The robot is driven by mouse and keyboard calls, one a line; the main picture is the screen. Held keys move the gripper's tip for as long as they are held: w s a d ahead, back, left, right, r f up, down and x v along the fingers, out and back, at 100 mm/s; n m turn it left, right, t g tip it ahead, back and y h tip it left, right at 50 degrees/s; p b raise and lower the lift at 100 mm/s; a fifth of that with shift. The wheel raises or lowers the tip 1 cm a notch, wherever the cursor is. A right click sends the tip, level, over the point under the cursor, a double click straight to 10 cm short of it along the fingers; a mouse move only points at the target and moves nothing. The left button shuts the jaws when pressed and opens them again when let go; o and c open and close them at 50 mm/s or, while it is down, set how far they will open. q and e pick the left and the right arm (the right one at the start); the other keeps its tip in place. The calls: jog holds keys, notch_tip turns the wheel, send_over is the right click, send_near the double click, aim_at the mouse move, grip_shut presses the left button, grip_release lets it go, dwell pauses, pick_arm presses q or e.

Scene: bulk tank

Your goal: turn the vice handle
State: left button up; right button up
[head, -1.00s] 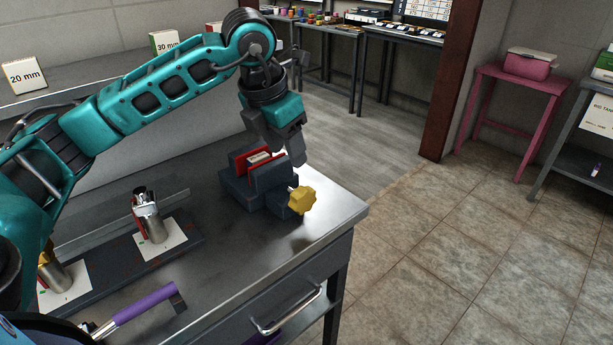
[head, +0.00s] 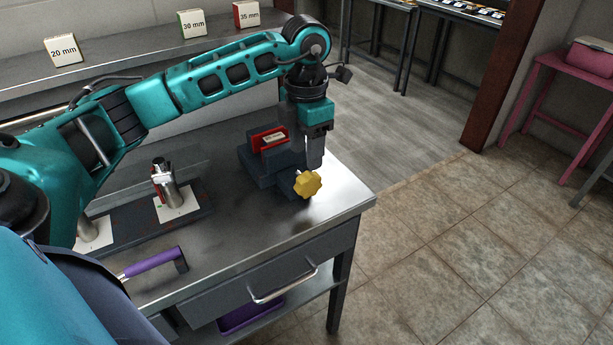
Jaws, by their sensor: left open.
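The vice (head: 262,166) is a dark grey block with red jaws, standing near the right end of the steel bench. A small labelled piece sits between its jaws. The yellow lobed vice handle (head: 307,184) faces the front right. My left gripper (head: 314,160) points down just above and behind the handle, with its fingers in front of the vice's right side. The fingers overlap in this view, and I cannot tell whether they touch the handle or the vice. My right gripper is not in view.
On the steel bench (head: 235,221) stand metal cylinders on white cards (head: 176,203), left of the vice. A purple-handled tool (head: 152,262) lies near the front edge. Marked boxes (head: 192,22) stand on the back shelf. Open floor lies to the right.

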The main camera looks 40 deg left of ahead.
aim_at(306, 175)
pick_arm(q)
notch_tip(306, 175, down, 8)
jog(key=shift+r, duration=0.1)
jog(key=shift+c, duration=0.2)
jog(key=c, duration=0.9)
